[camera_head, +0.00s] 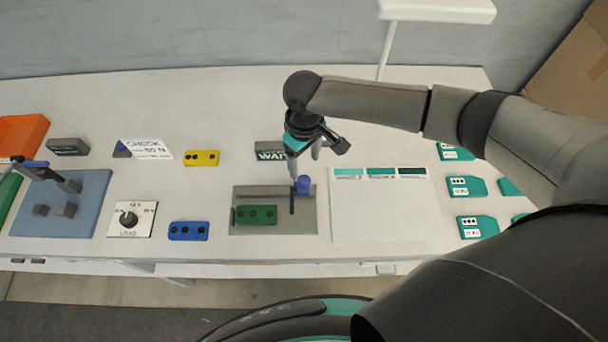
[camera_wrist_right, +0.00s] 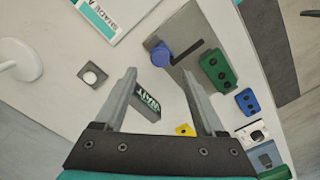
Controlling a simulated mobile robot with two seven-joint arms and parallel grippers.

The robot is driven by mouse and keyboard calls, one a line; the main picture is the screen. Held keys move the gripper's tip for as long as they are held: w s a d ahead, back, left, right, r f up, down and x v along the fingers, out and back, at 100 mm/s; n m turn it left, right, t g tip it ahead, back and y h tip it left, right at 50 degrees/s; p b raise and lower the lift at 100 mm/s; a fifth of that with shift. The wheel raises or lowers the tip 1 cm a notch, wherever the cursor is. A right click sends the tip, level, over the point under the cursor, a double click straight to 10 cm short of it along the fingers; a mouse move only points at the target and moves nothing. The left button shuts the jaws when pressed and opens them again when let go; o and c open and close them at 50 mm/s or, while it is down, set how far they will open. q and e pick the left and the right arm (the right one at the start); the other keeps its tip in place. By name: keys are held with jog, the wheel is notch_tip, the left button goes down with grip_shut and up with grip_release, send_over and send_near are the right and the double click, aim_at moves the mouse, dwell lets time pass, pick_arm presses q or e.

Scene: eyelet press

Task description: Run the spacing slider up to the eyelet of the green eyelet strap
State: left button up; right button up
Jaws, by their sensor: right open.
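The green eyelet strap (camera_head: 256,215) lies on a grey plate (camera_head: 306,222), with dark round eyelets along it. A blue knob (camera_head: 303,185), which looks like the spacing slider, stands beside a dark slot at the plate's right side, apart from the strap. My right gripper (camera_head: 305,168) is open and empty above and just behind the knob. In the right wrist view, the knob (camera_wrist_right: 162,56) shows beyond and between my open fingertips (camera_wrist_right: 158,71), and the strap (camera_wrist_right: 217,72) lies to the right. Contact with the knob is not visible. My left gripper is not in view.
A WAIT block (camera_head: 270,150) sits behind the plate. Blue (camera_head: 188,231) and yellow (camera_head: 201,158) straps lie left, near a LOAD dial (camera_head: 131,220) and a press-like fixture (camera_head: 60,205). A white colour card (camera_head: 380,205) and teal tags (camera_head: 478,227) lie right.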

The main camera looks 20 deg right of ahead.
aim_at(304, 180)
notch_tip(304, 180, down, 8)
jog(key=shift+r+b, duration=0.15)
jog(key=shift+b, duration=0.3)
jog(key=shift+c, duration=0.3)
